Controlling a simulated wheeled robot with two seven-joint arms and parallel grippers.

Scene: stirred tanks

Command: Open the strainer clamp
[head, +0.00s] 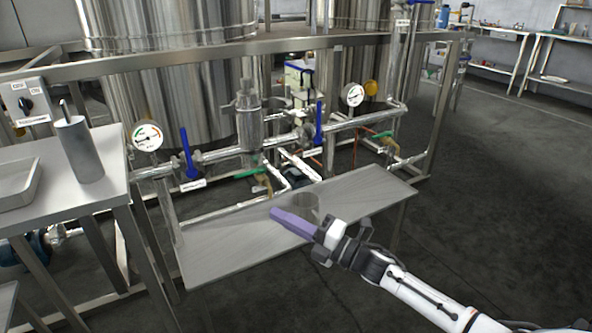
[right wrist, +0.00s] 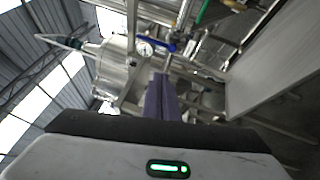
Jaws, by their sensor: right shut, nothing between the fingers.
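The steel strainer (head: 249,128) is an upright cylinder in the pipe run, in front of the tanks near the middle of the head view. A clamp band (head: 246,104) seems to sit around its upper part; its latch is too small to make out. My right gripper (head: 274,213), with purple fingers, is shut and empty. In the head view it is below and in front of the strainer, over the low shelf, apart from the pipes. Its closed fingers also show in the right wrist view (right wrist: 160,98). My left gripper is out of view.
The low metal shelf (head: 215,250) holds a steel cup (head: 306,203) just behind my right gripper. Blue-handled valves (head: 187,155) (head: 319,124) and gauges (head: 148,137) (head: 354,95) flank the strainer. A side table (head: 100,195) at left carries a grey cylinder (head: 78,150) and a tray (head: 18,190).

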